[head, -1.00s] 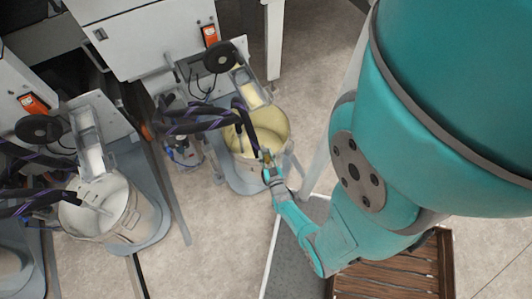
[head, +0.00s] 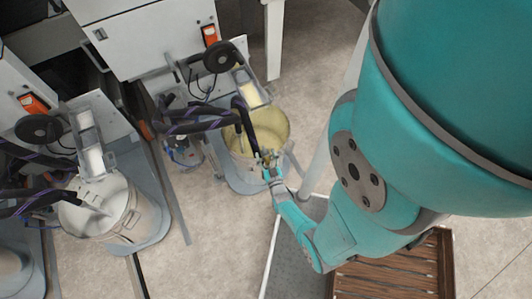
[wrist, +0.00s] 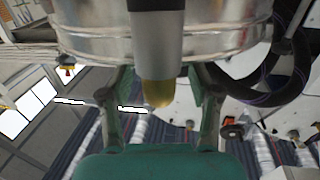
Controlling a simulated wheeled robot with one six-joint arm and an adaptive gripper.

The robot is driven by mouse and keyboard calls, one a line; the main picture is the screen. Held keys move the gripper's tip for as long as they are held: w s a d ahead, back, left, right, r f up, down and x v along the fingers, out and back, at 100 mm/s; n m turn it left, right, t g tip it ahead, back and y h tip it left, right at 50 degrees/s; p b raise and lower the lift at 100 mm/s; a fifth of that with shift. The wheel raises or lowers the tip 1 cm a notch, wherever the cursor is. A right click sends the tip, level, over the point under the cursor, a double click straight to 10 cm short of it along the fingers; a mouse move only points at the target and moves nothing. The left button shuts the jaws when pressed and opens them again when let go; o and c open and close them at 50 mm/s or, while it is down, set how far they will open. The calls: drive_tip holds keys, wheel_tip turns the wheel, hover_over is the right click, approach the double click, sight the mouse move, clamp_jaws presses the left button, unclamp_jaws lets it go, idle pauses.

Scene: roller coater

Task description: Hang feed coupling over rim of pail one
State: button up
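The pail (head: 284,150) with pale yellow contents stands upright under the machine. A dark hose with a purple stripe (head: 243,108) crosses it to its near rim. The feed coupling (wrist: 156,45), a grey cylinder with a yellow tip, shows in the wrist view in front of the pail's metal wall (wrist: 90,42), on its outer side. Whether its upper end touches the rim is hidden. My gripper (head: 269,156) is at the near rim. In the wrist view my gripper (wrist: 160,80) has its fingers spread on both sides of the coupling, with small gaps visible.
A second pail (head: 150,215) with white contents and its own hoses stands at the left. Machine housings (head: 145,35) line the back. A slatted wooden pallet (head: 390,275) lies at the lower right. Bare floor (head: 205,250) is open between the pails.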

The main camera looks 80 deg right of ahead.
drive_tip(key=shift+s+a, duration=0.1)
drive_tip(key=v, duration=1.1)
drive_tip(key=shift+a, duration=0.4)
drive_tip(key=shift+s, duration=0.15)
drive_tip(key=a+r+n+t+y, duration=0.5)
drive_tip(key=a+r+n+y, duration=0.15)
drive_tip(key=a+r, duration=0.7)
drive_tip(key=s+a+r+n+y, duration=0.1)
drive_tip(key=a+r+y, duration=0.3)
drive_tip(key=r, duration=0.9)
drive_tip(key=s+a+r+n+y, duration=0.1)
drive_tip(key=a+r+n+y, duration=0.3)
drive_tip(key=r, duration=1)
drive_tip(key=shift+a+t+y, duration=0.25)
drive_tip(key=shift+t+y, duration=0.05)
drive_tip(key=shift+y, duration=0.05)
